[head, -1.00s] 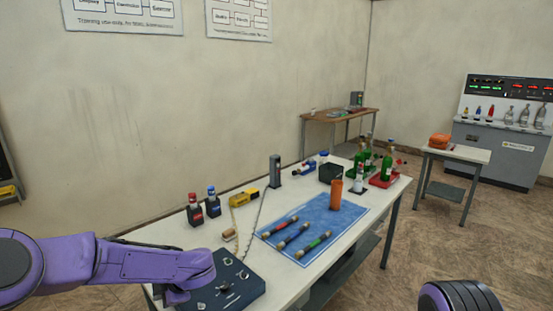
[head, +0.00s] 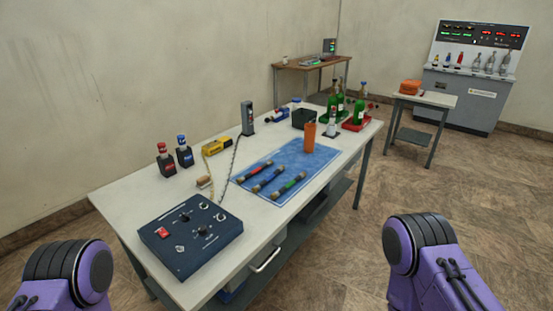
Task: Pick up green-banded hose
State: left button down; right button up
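Three short banded hoses lie side by side on a blue mat (head: 313,157) on the white table. The green-banded hose (head: 289,186) is the nearest to the table's front edge, at the right of the row. The blue-banded hose (head: 268,180) is in the middle and the red-banded hose (head: 255,171) is at the left. Purple parts of both my arms show at the bottom left and bottom right, well short of the hoses. Neither gripper is in view.
A dark blue control box (head: 190,233) sits at the table's near end. An orange cylinder (head: 309,137) stands on the mat. Red-capped (head: 166,160) and blue-capped (head: 184,151) bottles stand at the left. Green bottles (head: 360,105) stand at the far end.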

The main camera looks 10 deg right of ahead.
aim_at(274, 195)
jog(key=z, duration=0.15)
jog(key=k, duration=0.3)
jog(key=z, duration=1.1)
jog(key=k, duration=1.05)
jog(key=z, duration=0.75)
jog(key=i, duration=1.85)
jog(key=u, duration=0.3)
jog(key=i, duration=1.75)
jog(key=u, duration=1.3)
jog(key=i, duration=0.95)
jog(key=u, duration=1.05)
